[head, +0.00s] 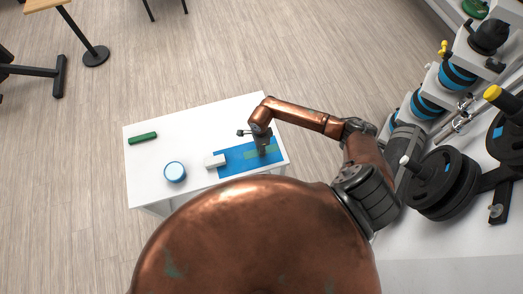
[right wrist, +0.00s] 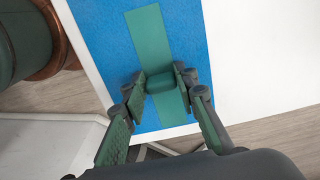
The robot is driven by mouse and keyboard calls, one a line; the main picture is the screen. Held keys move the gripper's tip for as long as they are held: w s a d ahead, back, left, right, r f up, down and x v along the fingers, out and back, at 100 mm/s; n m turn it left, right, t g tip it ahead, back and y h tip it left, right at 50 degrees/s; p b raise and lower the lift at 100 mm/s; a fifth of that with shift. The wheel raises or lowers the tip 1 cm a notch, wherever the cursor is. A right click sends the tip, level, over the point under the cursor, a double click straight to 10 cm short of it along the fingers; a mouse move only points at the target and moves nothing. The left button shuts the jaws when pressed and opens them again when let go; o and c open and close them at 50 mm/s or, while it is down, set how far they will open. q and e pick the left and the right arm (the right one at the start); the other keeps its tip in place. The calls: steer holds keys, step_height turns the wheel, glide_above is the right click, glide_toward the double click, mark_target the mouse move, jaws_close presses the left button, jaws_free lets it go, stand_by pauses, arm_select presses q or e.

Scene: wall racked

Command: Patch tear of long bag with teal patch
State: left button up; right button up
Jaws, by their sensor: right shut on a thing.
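The long bag (head: 228,170) is a flat blue sheet lying on the table's right part; it fills the middle of the right wrist view (right wrist: 105,60). A flat teal patch strip (right wrist: 148,35) lies along it, also showing in the head view (head: 249,155). My right gripper (head: 262,153) is low over the strip. In the right wrist view its fingers (right wrist: 170,88) are shut on a small dark green block (right wrist: 187,78) at the strip. I cannot tell whether block and strip are joined. No tear shows; the fingers hide part of the strip. My left gripper is out of view.
The white table (head: 200,122) carries a white block (head: 215,161) at the bag's left end, a round blue-and-white container (head: 175,172) and a dark green bar (head: 142,138). Racks with black weight plates (head: 450,183) stand at the right. The table's back middle is clear.

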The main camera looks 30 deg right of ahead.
steer(key=shift+c, duration=1.1)
steer(key=shift+r, duration=0.1)
